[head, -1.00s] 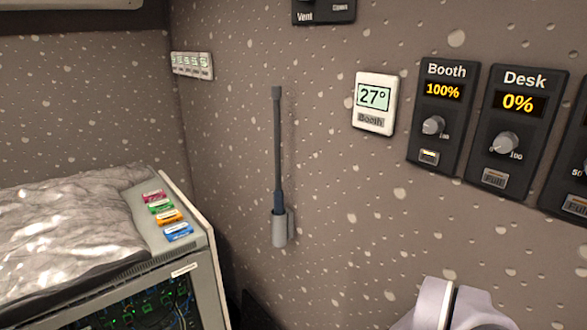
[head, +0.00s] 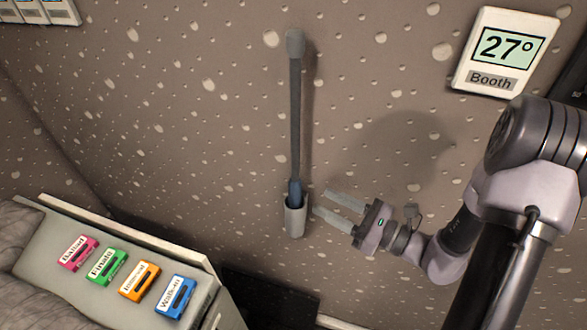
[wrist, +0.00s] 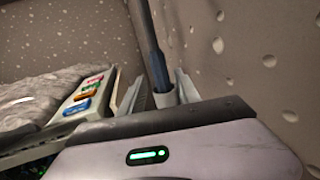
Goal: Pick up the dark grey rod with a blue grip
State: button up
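The dark grey rod (head: 295,110) stands upright against the speckled wall, its blue grip (head: 295,190) seated in a grey cup-shaped holder (head: 295,218). My gripper (head: 336,206) is open and empty, just right of the grip and holder in the head view, fingers pointing left toward them. In the wrist view the rod's blue grip (wrist: 158,68) and the holder (wrist: 165,98) show between the two open fingers (wrist: 158,92), beyond the gripper body. The fingers do not appear to touch the rod. The rod's lower end is hidden inside the holder.
The wall around the rod is otherwise bare.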

jog(key=x, duration=1.2)
jog(key=shift+a+r+b, duration=0.1)
jog(key=shift+a+b, duration=0.15)
jog(key=shift+b, duration=0.05)
jog(key=shift+s, duration=0.1)
grip_shut()
